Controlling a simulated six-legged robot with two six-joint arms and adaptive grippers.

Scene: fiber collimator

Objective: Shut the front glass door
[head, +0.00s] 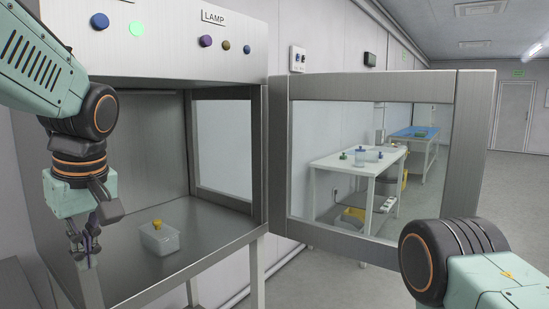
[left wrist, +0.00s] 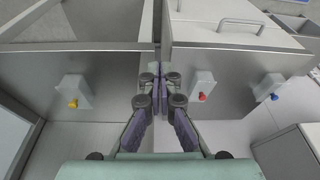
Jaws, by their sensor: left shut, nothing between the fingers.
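The front glass door (head: 372,87), a steel frame around a clear pane, stands wide open. It swings out to the right from the right edge of the steel cabinet (head: 140,60). The cabinet's front is open, and its inside and floor show. My left gripper (head: 85,262) points down before the left part of the opening, far from the door. Its fingers are together with nothing between them, as the left wrist view (left wrist: 160,82) also shows. My right arm shows at the lower right, in front of the door's lower right corner; its gripper is out of frame.
Coloured buttons and a LAMP label (head: 213,17) are on the cabinet's top panel. A white table (head: 352,168) shows through the door's glass. Open floor lies to the right.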

